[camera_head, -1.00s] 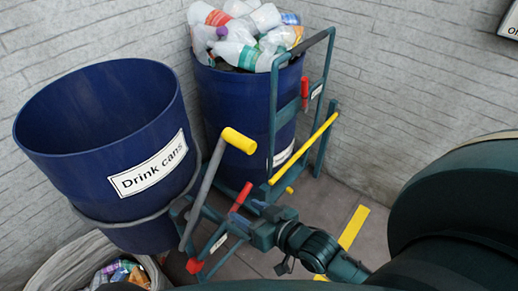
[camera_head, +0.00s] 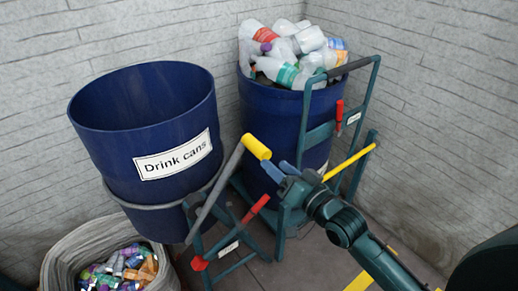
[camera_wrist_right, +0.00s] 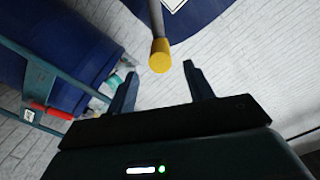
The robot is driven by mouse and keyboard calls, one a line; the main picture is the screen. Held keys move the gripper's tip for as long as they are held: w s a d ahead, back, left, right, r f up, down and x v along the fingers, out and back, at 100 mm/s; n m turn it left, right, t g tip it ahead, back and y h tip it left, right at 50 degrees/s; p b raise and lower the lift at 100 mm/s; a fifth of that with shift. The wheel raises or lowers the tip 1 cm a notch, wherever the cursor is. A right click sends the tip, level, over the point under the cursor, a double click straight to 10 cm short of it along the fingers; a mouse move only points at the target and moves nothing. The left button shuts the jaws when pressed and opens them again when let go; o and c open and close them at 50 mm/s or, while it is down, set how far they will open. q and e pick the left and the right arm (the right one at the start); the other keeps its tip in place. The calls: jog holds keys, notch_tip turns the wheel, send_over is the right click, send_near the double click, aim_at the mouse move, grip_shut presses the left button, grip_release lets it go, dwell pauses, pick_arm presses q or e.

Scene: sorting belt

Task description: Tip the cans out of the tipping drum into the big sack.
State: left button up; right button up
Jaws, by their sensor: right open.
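The blue tipping drum (camera_head: 105,150), labelled "Drink cans", hangs in its frame at the left of the head view. What I see of its inside is dark and shows no cans; its bottom is hidden. The big sack (camera_head: 62,257) stands open below it with many-coloured cans (camera_head: 122,265) inside. A grey lever with a yellow grip (camera_head: 257,147) rises beside the drum. My right gripper (camera_head: 281,171) is open, close to the grip. In the right wrist view the yellow grip (camera_wrist_right: 160,55) shows between and just beyond the fingertips (camera_wrist_right: 162,78). My left gripper is out of view.
A second blue drum (camera_head: 255,105), heaped with plastic bottles (camera_head: 295,50), stands behind in a green frame (camera_head: 368,95) with a yellow bar (camera_head: 350,160). Red handles (camera_head: 255,208) sit low on the near frame. Grey walls close the corner. Yellow floor marking lies at lower right.

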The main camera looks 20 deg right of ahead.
aim_at(258, 150)
jog(key=x, duration=0.8)
jog(key=shift+w+a, duration=0.1)
jog(key=shift+w, duration=0.15)
grip_shut()
